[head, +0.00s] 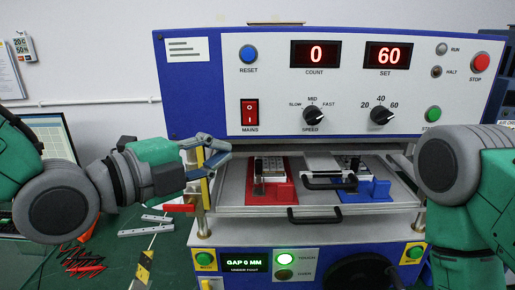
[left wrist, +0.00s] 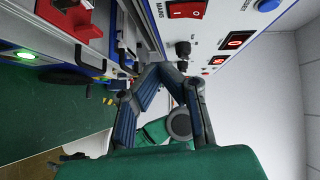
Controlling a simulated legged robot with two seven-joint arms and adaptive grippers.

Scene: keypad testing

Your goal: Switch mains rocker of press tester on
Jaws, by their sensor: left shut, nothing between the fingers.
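The press tester (head: 190,90) has a white front panel with blue edges. Its red mains rocker (head: 249,112), labelled MAINS, sits at the panel's lower left; which end is pressed in I cannot tell. The rocker also shows at the top of the left wrist view (left wrist: 187,9). My left gripper (head: 222,150) is shut and empty, below and left of the rocker and apart from it. Its fingers also show in the left wrist view (left wrist: 162,70). My right arm stands at the right edge; its gripper cannot be made out.
The COUNT display (head: 316,54) reads 0 and the SET display (head: 388,55) reads 60. The speed knob (head: 313,115) is right of the rocker. Below are a tray handle (head: 314,215), a red fixture (head: 271,191) and a blue fixture (head: 368,191). A lower display (head: 244,262) reads GAP 0 MM.

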